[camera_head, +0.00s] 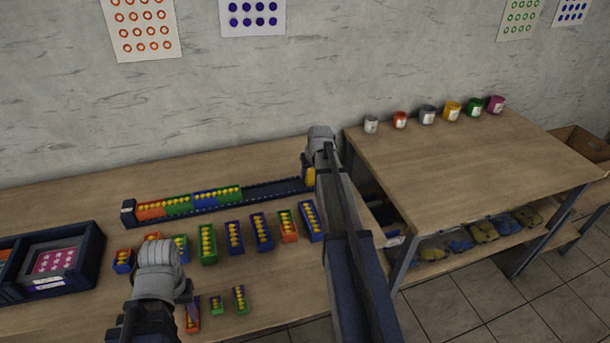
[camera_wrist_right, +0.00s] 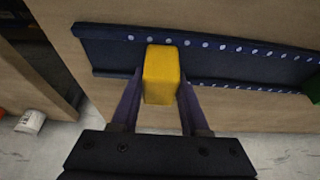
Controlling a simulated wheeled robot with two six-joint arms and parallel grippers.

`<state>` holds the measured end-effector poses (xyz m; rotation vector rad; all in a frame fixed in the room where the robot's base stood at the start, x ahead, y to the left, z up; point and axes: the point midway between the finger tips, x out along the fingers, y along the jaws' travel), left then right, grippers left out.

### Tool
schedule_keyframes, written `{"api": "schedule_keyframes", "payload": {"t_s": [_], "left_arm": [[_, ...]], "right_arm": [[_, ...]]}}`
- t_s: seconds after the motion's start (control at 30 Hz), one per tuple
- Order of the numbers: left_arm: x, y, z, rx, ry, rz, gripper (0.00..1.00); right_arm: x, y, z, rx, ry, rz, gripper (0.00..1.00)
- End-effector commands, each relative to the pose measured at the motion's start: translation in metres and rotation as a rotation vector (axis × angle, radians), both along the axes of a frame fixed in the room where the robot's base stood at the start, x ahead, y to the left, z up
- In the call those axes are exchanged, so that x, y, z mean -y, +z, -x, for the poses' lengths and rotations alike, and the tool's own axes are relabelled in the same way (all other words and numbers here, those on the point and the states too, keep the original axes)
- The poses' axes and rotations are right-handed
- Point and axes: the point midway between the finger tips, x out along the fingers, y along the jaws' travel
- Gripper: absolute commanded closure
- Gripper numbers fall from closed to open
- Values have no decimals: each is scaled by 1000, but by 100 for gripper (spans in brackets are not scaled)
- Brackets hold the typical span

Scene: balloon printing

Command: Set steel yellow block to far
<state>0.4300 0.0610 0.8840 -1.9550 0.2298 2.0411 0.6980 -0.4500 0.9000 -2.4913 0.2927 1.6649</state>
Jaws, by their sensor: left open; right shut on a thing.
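The yellow block (camera_head: 309,177) is at the right end of the dark blue rail (camera_head: 275,189) in the head view. My right gripper (camera_head: 311,168) is shut on it. In the right wrist view the yellow block (camera_wrist_right: 161,75) sits between the two fingers (camera_wrist_right: 160,98), over the rail (camera_wrist_right: 110,42) near its end. I cannot tell whether the block touches the rail. Orange, green and blue blocks (camera_head: 205,197) with yellow studs fill the rail's left part. My left gripper (camera_head: 184,291) is open over the table's front left, above the small blocks.
Several studded blocks (camera_head: 234,235) stand in a row in front of the rail. A dark tray (camera_head: 88,242) is at the left. A higher wooden table (camera_head: 450,160) with coloured cups (camera_head: 452,111) stands close on the right. The rail's stretch left of the yellow block is empty.

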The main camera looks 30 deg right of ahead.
Motion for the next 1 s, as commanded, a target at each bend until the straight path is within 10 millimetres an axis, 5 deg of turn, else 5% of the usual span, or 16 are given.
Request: {"api": "schedule_keyframes", "payload": {"t_s": [0.23, 0.63, 0.67, 0.9, 1.0], "left_arm": [[0, 0, 0, 0, 0, 0, 50], [0, 0, 0, 0, 0, 0, 50], [0, 0, 0, 0, 0, 0, 50], [0, 0, 0, 0, 0, 0, 50], [0, 0, 0, 0, 0, 0, 50]], "right_arm": [[55, 0, 12, -1, -5, 2, 100], [67, 0, 16, -2, -3, 6, 100], [67, 0, 16, -2, -3, 6, 54], [66, 0, 16, 0, -3, 5, 27], [65, 0, 15, -1, -2, 4, 25]]}}
